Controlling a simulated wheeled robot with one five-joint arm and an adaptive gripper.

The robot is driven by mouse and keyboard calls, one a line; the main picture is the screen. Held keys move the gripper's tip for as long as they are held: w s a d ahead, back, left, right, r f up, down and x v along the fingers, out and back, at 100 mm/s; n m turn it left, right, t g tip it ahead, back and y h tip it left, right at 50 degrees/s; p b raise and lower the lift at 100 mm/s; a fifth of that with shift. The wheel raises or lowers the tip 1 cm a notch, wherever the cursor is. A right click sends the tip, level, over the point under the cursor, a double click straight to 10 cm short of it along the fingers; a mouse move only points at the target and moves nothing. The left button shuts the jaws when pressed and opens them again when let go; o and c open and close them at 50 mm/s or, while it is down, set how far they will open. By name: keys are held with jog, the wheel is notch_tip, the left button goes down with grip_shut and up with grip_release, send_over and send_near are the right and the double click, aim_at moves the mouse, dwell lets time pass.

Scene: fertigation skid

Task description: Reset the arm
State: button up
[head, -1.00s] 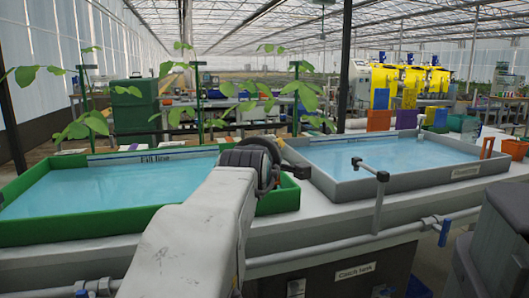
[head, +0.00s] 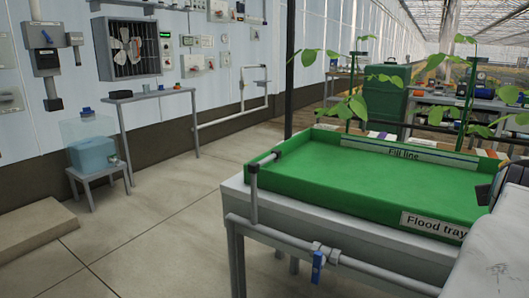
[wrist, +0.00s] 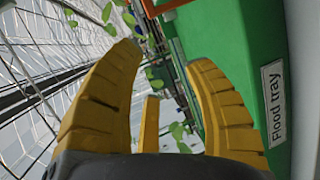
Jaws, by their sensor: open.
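My gripper (wrist: 165,58) shows in the wrist view with its yellow ribbed fingers spread wide and nothing between them. It is out of sight in the head view, where only my white arm shows at the right edge. The green flood tray (head: 400,188) stands on a bench in the head view, with its green floor bare. The flood tray's green side and label (wrist: 275,102) show in the wrist view, right of the fingers. I cannot tell the distance between them.
A pipe with a blue-handled valve (head: 318,266) runs along the bench front. A blue container (head: 92,150) stands on a small stand at left. A narrow side table (head: 150,95) stands by the wall. The floor between wall and bench is clear. Plants rise behind the tray.

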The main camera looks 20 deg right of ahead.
jog(key=w+a+r+m+t+y+p, duration=0.1)
jog(key=w+a+r+y+p, duration=0.1)
jog(key=w+a+y+p, duration=0.5)
jog(key=w+a+r+t+y+p, duration=0.15)
jog(key=w+a+p, duration=0.45)
jog(key=a+p, duration=0.6)
jog(key=s+a+r+g+y+p, duration=0.1)
jog(key=s+a+y+p, duration=0.1)
jog(key=a+p, duration=0.3)
jog(key=s+a+r+m+g+y+p, duration=0.1)
jog(key=s+a+p, duration=0.3)
jog(key=a, duration=0.6)
jog(key=s+a+r+m+g+y+p, duration=0.1)
jog(key=s+a+r+g+y+p, duration=0.1)
jog(key=s+a+p, duration=0.2)
jog(key=a+p, duration=0.2)
jog(key=a, duration=0.1)
jog(key=shift+a+r+y, duration=0.25)
jog(key=shift+r+y, duration=0.05)
jog(key=shift+y, duration=0.05)
jog(key=shift+d, duration=0.15)
